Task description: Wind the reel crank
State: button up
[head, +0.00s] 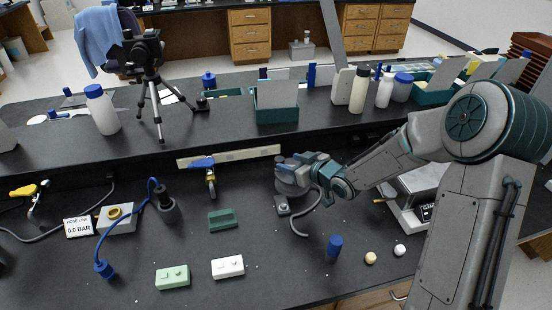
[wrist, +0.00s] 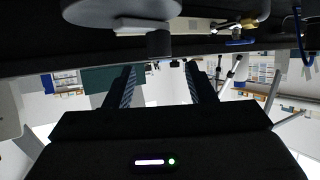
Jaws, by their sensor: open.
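The reel (head: 289,187) is a grey round drum on the bench, just right of centre in the head view, with a dark cable or hose trailing toward the front. My gripper (head: 284,167) is at the drum's upper side and partly covers it. In the wrist view, a grey disc (wrist: 120,12) fills the top, and a short grey knob (wrist: 159,45), likely the crank handle, hangs beside it. My gripper's two fingers (wrist: 160,82) are apart, with the knob just past their tips and roughly between them. Whether they touch it cannot be told.
A blue cylinder (head: 334,248) and two small round pieces stand front right. A grey scale-like device (head: 410,198) sits under my arm. A blue-handled valve (head: 207,168) and green block (head: 222,219) are left of the reel. A raised shelf runs behind.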

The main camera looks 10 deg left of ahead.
aim_at(280, 159)
jog(key=x, duration=0.8)
jog(key=c, duration=1)
